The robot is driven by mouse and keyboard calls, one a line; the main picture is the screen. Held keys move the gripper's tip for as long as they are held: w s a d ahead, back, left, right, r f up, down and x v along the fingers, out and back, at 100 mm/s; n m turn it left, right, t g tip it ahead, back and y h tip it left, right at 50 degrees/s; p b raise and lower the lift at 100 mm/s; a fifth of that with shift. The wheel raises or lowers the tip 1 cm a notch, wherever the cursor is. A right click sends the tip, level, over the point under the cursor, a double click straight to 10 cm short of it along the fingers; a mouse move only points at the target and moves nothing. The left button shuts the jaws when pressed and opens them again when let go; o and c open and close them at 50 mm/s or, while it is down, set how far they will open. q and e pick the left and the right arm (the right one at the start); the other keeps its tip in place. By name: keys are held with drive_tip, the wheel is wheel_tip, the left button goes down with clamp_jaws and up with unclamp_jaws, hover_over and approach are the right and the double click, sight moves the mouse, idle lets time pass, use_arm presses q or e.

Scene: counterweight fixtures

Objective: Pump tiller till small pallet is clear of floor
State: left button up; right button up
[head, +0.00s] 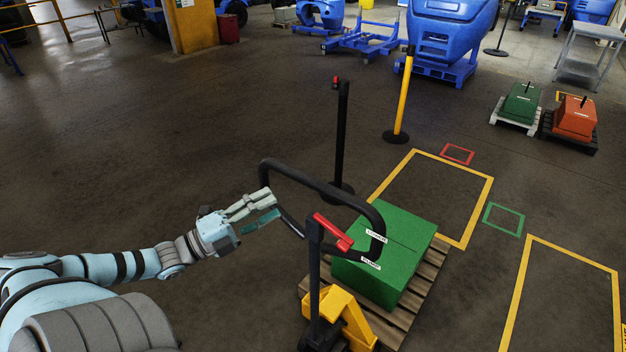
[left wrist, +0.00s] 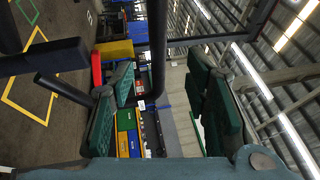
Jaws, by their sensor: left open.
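The pallet truck's tiller is a black loop handle (head: 322,187) with a red lever (head: 333,232) beside labels. Its yellow pump body (head: 345,318) stands at the near end of a wooden pallet (head: 428,275) carrying a large green block (head: 385,262). Whether the pallet touches the floor cannot be told. My left gripper (head: 273,206) is open at the left side of the loop. In the left wrist view, a black bar (left wrist: 157,45) runs between the spread fingers, apparently the tiller; contact is unclear. My right gripper is not in view.
A black post (head: 342,130) and a yellow post (head: 403,95) stand behind the load. Yellow floor frames (head: 490,200) lie to the right. A green block (head: 521,103) and an orange block (head: 574,118) sit on pallets at back right. The floor at left is clear.

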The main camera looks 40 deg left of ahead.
sight(307, 186)
use_arm(q)
drive_tip(key=b+x, duration=0.2)
drive_tip(key=x, duration=0.1)
drive_tip(key=b+x, duration=0.2)
drive_tip(key=x, duration=0.2)
drive_tip(key=f+b+x, duration=0.1)
drive_tip(key=b+x, duration=0.1)
drive_tip(key=x, duration=0.2)
drive_tip(key=shift+w+b, duration=0.35)
drive_tip(key=shift+w, duration=0.05)
drive_tip(key=shift+w+r, duration=0.1)
drive_tip(key=shift+w, duration=0.15)
drive_tip(key=shift+r, duration=0.25)
clamp_jaws()
